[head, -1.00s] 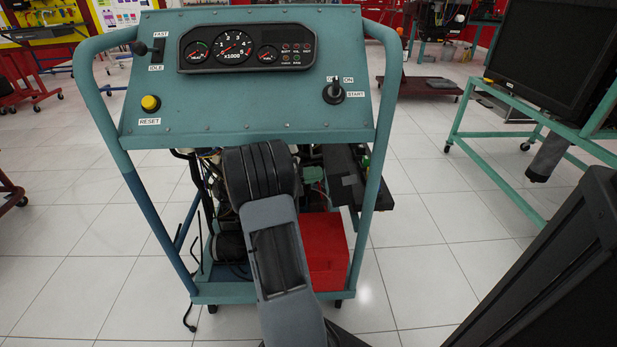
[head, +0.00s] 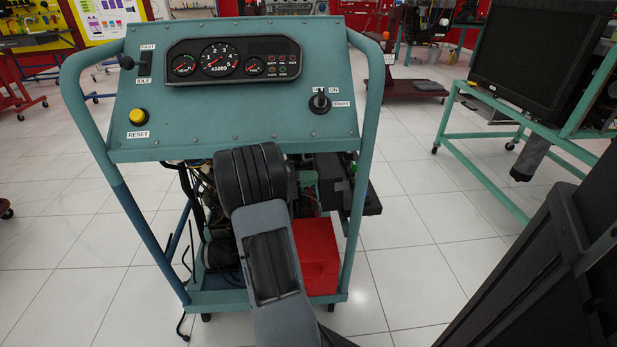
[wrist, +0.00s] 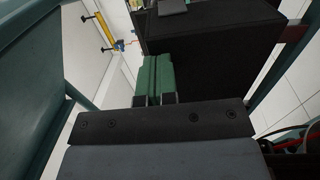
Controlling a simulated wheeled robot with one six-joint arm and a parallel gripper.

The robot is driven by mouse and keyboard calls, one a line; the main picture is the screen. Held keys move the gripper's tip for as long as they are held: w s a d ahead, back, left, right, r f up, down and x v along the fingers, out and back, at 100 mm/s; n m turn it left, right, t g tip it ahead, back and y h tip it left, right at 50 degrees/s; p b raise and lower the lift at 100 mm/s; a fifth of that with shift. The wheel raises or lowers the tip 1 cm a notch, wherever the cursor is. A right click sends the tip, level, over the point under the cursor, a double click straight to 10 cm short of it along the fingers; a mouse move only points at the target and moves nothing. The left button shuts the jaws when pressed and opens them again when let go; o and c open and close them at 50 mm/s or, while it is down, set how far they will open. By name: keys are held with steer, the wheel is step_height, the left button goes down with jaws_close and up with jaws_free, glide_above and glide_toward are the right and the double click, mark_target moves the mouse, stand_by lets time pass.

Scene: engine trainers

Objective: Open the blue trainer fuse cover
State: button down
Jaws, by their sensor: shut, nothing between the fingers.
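The blue trainer (head: 225,110) stands in front of me, its panel facing me. A black box-like part with a grey tab (head: 342,186), which seems to be the fuse box and cover, sits under the panel at its right and sticks out past the frame tube. In the wrist view a large black face (wrist: 225,45) fills the upper middle. My gripper (wrist: 157,62) is shut and empty, its green fingers together close to the left edge of that face; I cannot tell if they touch. My arm hides part of the area, and how far the cover is open is unclear.
The frame tube (head: 364,150) runs close beside the black part. A red box (head: 318,255) sits low on the trainer's base. A monitor (head: 535,55) on a green stand (head: 455,150) is at the right. The floor between trainer and stand is clear.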

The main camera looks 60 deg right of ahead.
steer(key=shift+a, duration=0.1)
steer(key=p+v, duration=0.2)
steer(key=v, duration=1.2)
steer(key=shift+p, duration=0.4)
